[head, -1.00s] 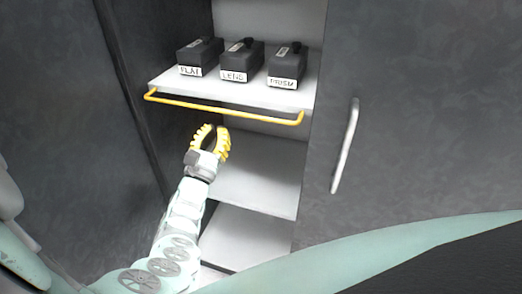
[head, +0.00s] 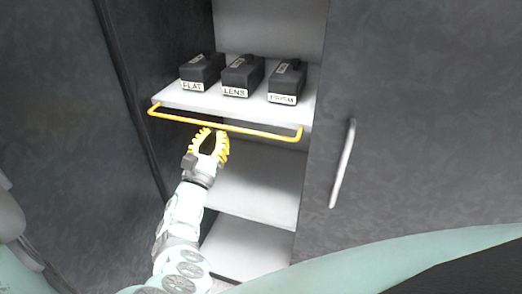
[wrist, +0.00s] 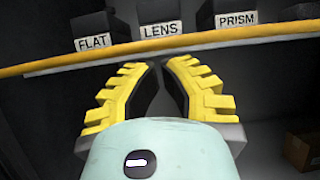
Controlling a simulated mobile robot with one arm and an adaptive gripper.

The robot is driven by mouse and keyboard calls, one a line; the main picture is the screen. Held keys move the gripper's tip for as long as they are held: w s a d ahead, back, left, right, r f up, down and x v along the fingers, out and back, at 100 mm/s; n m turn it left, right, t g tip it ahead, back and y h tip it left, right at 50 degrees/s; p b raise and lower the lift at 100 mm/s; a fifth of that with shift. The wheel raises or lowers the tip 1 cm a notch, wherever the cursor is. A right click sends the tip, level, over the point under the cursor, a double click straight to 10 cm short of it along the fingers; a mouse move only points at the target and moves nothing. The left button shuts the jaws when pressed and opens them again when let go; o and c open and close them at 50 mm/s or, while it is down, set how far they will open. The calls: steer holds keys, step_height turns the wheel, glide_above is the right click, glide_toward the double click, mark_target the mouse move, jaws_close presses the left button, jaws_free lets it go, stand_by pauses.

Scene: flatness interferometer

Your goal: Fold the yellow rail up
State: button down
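The yellow rail (head: 262,132) is a thin bar with bent ends, running across the front of the top shelf (head: 190,99), slightly below its edge. In the wrist view the rail (wrist: 60,63) crosses the whole picture just beyond the fingertips. My gripper (head: 211,133) is open and empty, with its yellow ribbed fingers pointing up at the rail, left of its middle. In the wrist view my gripper (wrist: 158,66) shows a gap between its tips, close below the rail. I cannot tell whether they touch it.
Black cases labelled FLAT (head: 201,70), LENS (head: 242,75) and PRISM (head: 286,80) stand on the top shelf. Lower shelves (head: 255,190) look bare in the head view. A brown box (wrist: 302,150) is at lower right in the wrist view. A cabinet door with a pale handle (head: 343,165) stands right.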

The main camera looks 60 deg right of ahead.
steer(key=shift+r, duration=0.15)
steer(key=shift+r+y+p, duration=0.1)
steer(key=shift+y+p, duration=0.2)
steer(key=shift+p, duration=0.65)
